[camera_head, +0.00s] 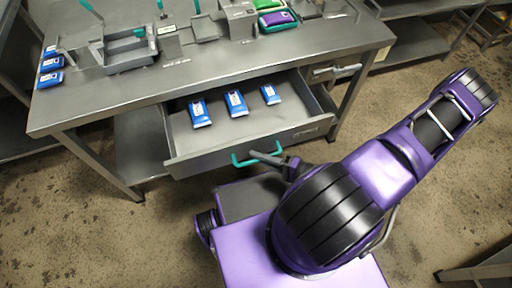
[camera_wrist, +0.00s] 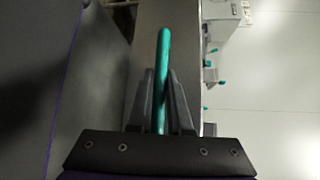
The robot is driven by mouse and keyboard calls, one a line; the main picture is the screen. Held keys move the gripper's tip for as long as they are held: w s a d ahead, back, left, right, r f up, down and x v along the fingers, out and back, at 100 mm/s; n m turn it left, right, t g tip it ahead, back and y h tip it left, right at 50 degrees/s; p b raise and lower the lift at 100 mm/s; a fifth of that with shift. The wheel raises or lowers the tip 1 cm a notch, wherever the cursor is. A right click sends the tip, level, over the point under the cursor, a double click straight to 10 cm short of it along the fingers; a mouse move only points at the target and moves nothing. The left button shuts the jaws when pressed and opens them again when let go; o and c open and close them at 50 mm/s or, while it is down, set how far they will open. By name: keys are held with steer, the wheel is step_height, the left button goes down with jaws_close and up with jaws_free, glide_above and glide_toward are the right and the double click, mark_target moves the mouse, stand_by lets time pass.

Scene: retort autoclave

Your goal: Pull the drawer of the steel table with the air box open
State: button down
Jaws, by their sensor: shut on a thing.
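The steel table (camera_head: 200,83) stands at the upper left in the head view, with its drawer (camera_head: 250,142) pulled well out. Several blue-and-white packs (camera_head: 236,103) lie spread inside the drawer. A teal bar handle (camera_head: 243,162) is on the drawer front. My gripper (camera_head: 275,157) is at this handle, with my arm reaching in from the right. In the wrist view my gripper (camera_wrist: 162,105) has its two dark fingers closed around the teal handle (camera_wrist: 163,60). The fingertips are partly hidden by the arm in the head view.
On the tabletop are a grey tray-like fixture (camera_head: 130,55), a grey box (camera_head: 238,20), blue packs (camera_head: 50,77) at the left edge, and green and purple pouches (camera_head: 277,18). Speckled floor is free at lower left.

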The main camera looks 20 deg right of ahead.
steer(key=shift+s, duration=0.15)
steer(key=c, duration=0.8)
jaws_free()
steer(key=shift+c, duration=0.2)
steer(key=v, duration=1.7)
steer(key=shift+s, duration=0.2)
steer(key=shift+d, duration=0.15)
